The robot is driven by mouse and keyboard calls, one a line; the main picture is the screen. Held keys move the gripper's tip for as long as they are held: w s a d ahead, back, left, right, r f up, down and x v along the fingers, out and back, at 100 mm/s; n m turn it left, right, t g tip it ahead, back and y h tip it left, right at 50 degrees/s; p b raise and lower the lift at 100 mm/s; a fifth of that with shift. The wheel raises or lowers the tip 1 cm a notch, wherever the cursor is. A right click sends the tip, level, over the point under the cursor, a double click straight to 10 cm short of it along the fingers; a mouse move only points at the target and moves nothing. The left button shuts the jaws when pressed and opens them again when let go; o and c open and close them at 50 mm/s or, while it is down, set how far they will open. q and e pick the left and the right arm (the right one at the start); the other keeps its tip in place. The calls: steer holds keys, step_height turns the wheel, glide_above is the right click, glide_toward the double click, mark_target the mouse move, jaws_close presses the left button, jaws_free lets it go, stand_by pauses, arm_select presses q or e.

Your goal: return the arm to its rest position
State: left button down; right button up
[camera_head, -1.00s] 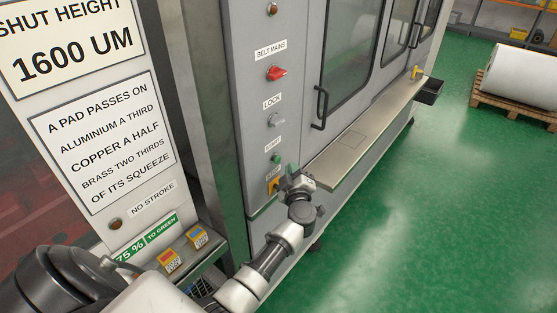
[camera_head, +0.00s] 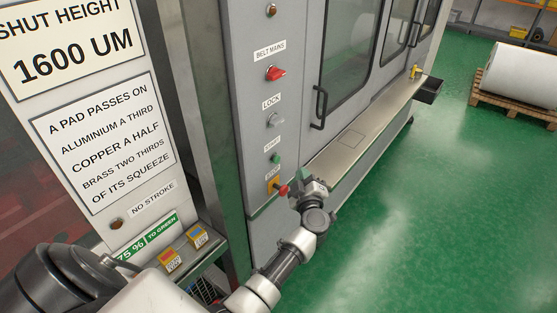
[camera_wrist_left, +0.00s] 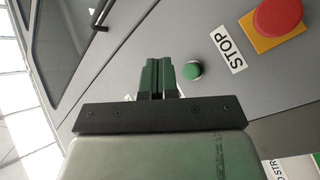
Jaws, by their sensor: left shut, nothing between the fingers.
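My left gripper (camera_head: 308,184) is in front of the machine's control panel, just right of the red stop button (camera_head: 282,190). In the left wrist view its two dark green fingers (camera_wrist_left: 157,80) are together with nothing between them. They point toward the grey panel, beside the green start button (camera_wrist_left: 193,70). The stop button also shows there on its yellow-orange base (camera_wrist_left: 286,38), at the upper right. No contact with a button shows. My left arm is stretched out from the bottom of the head view. My right gripper is not in view.
A metal ledge (camera_head: 349,143) runs along the machine just right of the gripper. Above are the lock switch (camera_head: 275,120), red belt mains knob (camera_head: 275,74) and a door handle (camera_head: 319,108). The green floor (camera_head: 460,200) at right is clear up to a pallet (camera_head: 515,104) with a white roll.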

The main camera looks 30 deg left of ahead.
arm_select(q)
steer(key=s+d+f+m+g+h+b, duration=0.1)
steer(key=s+d+f+m+h+b, duration=0.25)
steer(key=f, duration=0.85)
steer(key=s+d+f+m+h+b, duration=0.15)
steer(key=s+f+m+h, duration=0.4)
steer(key=f, duration=0.65)
steer(key=s+d+f+m+g+h+b, duration=0.1)
steer(key=s+d+f+m+h, duration=0.15)
steer(key=s+f+m, duration=0.65)
steer(key=s+d+f+g+h+b, duration=0.1)
steer(key=s+f+g+h+b, duration=0.35)
steer(key=s+f, duration=1.35)
steer(key=s+a+f+m+g+y, duration=0.1)
steer(key=s+f+g+y, duration=0.1)
steer(key=s, duration=0.6)
steer(key=s+a+f+m+g+y, duration=0.1)
steer(key=s+f+g, duration=0.3)
steer(key=s, duration=0.4)
steer(key=shift+s+a+f+g+y, duration=0.25)
steer(key=shift+f+g+y, duration=0.1)
steer(key=shift+g+y, duration=0.15)
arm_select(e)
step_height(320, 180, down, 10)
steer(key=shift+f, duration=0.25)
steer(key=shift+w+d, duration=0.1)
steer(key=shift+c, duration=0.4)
